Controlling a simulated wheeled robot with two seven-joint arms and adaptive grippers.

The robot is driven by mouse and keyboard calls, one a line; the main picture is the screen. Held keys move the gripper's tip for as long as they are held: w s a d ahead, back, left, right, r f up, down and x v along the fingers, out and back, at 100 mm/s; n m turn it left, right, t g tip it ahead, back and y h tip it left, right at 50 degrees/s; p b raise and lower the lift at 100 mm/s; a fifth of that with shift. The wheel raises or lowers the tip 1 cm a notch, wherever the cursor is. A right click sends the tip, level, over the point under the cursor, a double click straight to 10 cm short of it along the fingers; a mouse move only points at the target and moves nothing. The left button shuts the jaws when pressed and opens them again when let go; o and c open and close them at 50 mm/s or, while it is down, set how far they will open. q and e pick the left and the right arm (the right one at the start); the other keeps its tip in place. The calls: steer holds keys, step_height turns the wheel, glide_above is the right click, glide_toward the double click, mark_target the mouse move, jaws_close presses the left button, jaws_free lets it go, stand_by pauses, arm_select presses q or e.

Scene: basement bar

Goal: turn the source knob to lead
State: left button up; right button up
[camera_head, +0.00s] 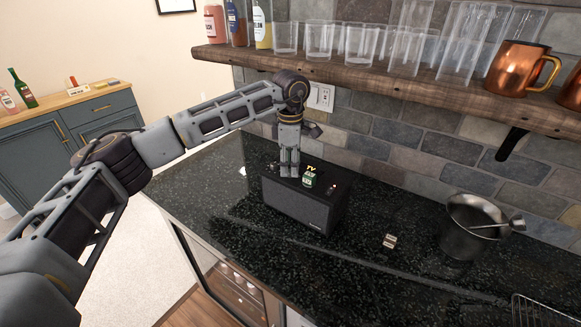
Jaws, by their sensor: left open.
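A black speaker box (305,208) stands on the dark counter, with small controls on its top. I cannot tell for sure which of these is the source knob, and I see no readable "lead" mark. My left gripper (289,172) points down over the top of the box, left of the green piece. Its fingertips are close together in the picture and no held thing shows. My right gripper is out of view.
A wooden shelf (390,78) with glasses and copper mugs hangs above the counter. A metal bucket (470,228) stands at the right, with a small light item (389,241) left of it. The black counter (375,275) is mostly bare in front.

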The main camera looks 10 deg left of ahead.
mark_target(290, 171)
arm_select(q)
step_height(290, 171, up, 10)
steer(key=shift+r, duration=0.2)
stand_by(0.3)
stand_by(0.4)
